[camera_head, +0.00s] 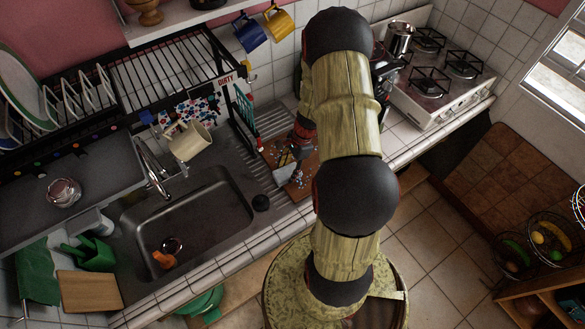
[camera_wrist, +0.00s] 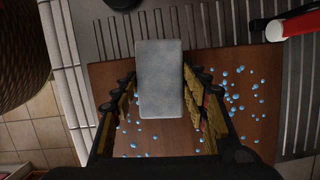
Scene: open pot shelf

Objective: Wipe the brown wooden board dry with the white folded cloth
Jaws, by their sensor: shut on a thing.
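The white folded cloth (camera_wrist: 160,80) looks like a pale grey block in the wrist view. My gripper (camera_wrist: 160,88) is shut on it, with a finger along each long side. The brown wooden board (camera_wrist: 262,125) lies under the cloth, with blue water drops on its right part and lower left. Whether the cloth touches the board is hard to tell. In the head view the board (camera_head: 303,186) lies on the ribbed drainer right of the sink, partly hidden by my arm. The cloth (camera_head: 284,159) shows there only as a small pale patch.
The sink (camera_head: 195,225) is left of the board and holds an orange item (camera_head: 164,260). A red-and-white object (camera_wrist: 290,25) lies near the board's far right. The stove (camera_head: 440,75) is at the right.

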